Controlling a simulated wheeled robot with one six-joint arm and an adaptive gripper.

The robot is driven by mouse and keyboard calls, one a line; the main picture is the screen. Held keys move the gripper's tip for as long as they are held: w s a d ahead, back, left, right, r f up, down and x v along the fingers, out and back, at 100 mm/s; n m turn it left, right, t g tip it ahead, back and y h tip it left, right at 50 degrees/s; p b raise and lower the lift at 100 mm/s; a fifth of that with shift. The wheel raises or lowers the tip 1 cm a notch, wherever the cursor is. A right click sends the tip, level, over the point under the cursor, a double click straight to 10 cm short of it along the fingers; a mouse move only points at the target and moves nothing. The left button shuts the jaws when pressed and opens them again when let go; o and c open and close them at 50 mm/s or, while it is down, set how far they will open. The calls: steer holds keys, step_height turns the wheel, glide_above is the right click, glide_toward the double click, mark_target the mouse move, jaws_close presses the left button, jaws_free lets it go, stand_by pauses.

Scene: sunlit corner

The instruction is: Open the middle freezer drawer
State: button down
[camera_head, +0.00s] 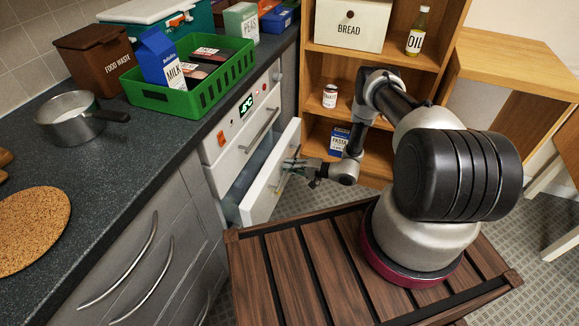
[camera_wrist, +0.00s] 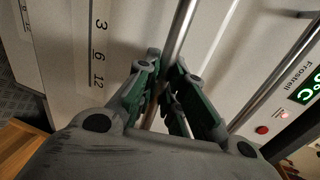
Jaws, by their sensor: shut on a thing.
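The white freezer (camera_head: 213,149) is built in under the counter, with a lit display near its top. Its upper drawer, with a bar handle (camera_head: 262,128), is shut. The drawer below it, the middle one (camera_head: 255,204), stands part way out, and its inside shows behind the front. My gripper (camera_head: 292,165) is at this drawer's front. In the wrist view my gripper (camera_wrist: 165,92) is shut on the metal bar handle (camera_wrist: 181,30), which runs between the fingers. The upper drawer's handle also shows at the right there (camera_wrist: 285,75). Any lower drawer is mostly hidden in the head view.
A green crate (camera_head: 205,103) with a milk carton stands on the counter (camera_head: 125,170) above the freezer. A wooden shelf (camera_head: 312,68) with a bread bin (camera_head: 350,30) and a pasta box (camera_head: 339,139) stands beyond the drawer. Grey cabinets (camera_head: 165,225) are at the left.

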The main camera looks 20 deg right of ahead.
steer(key=f+v, duration=0.3)
steer(key=v, duration=1.2)
steer(key=f+v, duration=0.2)
steer(key=v, duration=1.2)
steer(key=shift+s+d+f, duration=0.35)
steer(key=shift+s+d, duration=0.25)
steer(key=shift+d, duration=0.1)
steer(key=c, duration=1.5)
jaws_free()
steer(key=shift+d, duration=0.1)
steer(key=v, duration=1.2)
